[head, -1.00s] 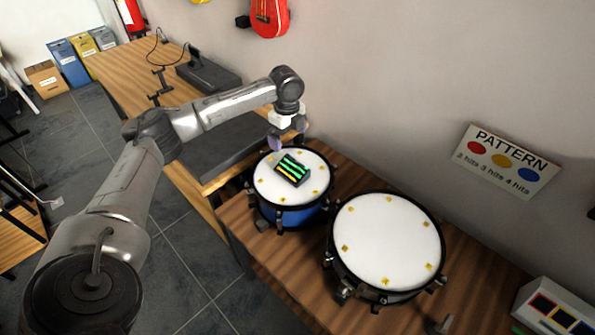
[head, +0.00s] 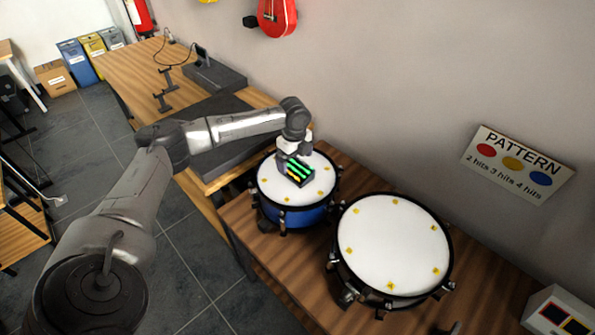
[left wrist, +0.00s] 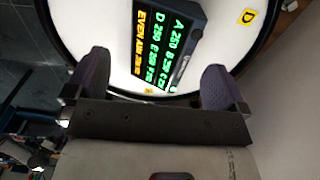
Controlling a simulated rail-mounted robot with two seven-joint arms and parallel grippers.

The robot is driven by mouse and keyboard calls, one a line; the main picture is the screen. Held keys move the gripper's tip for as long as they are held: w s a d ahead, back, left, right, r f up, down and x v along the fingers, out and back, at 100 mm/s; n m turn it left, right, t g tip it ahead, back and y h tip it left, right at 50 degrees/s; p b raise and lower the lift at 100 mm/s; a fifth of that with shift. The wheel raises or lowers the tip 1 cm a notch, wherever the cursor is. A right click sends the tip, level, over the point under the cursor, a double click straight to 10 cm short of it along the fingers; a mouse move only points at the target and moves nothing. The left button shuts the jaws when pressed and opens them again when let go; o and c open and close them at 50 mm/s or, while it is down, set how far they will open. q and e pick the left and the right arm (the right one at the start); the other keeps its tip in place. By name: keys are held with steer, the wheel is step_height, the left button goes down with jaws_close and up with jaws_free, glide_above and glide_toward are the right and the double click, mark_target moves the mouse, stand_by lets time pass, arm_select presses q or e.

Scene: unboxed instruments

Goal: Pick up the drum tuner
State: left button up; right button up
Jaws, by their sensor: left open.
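The drum tuner (head: 300,172) is a dark box with green and yellow lit text. It rests on the white head of the blue drum (head: 290,216). In the left wrist view the tuner (left wrist: 166,45) shows its text, with "EVEN" in yellow. My left gripper (head: 291,161) is just over the tuner, at its upper left. In the left wrist view the two purple-grey fingers of my left gripper (left wrist: 157,62) are wide apart, with the tuner seen between and beyond them. No contact can be made out. My right gripper is not in view.
A larger white-headed drum (head: 392,245) stands close to the right on the wooden table (head: 345,165). A pattern sign (head: 515,165) is on the wall. A box with coloured squares (head: 560,312) is at the lower right. A second bench (head: 125,72) is at the back left.

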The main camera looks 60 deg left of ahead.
mark_target(295, 168)
arm_select(q)
steer(key=f, duration=0.2)
steer(key=f+b, duration=0.1)
steer(key=f, duration=0.1)
steer(key=shift+d+f, duration=0.2)
steer(key=shift+f, duration=0.05)
steer(key=c, duration=1.1)
steer(key=shift+r, duration=0.15)
steer(key=shift+c, duration=0.2)
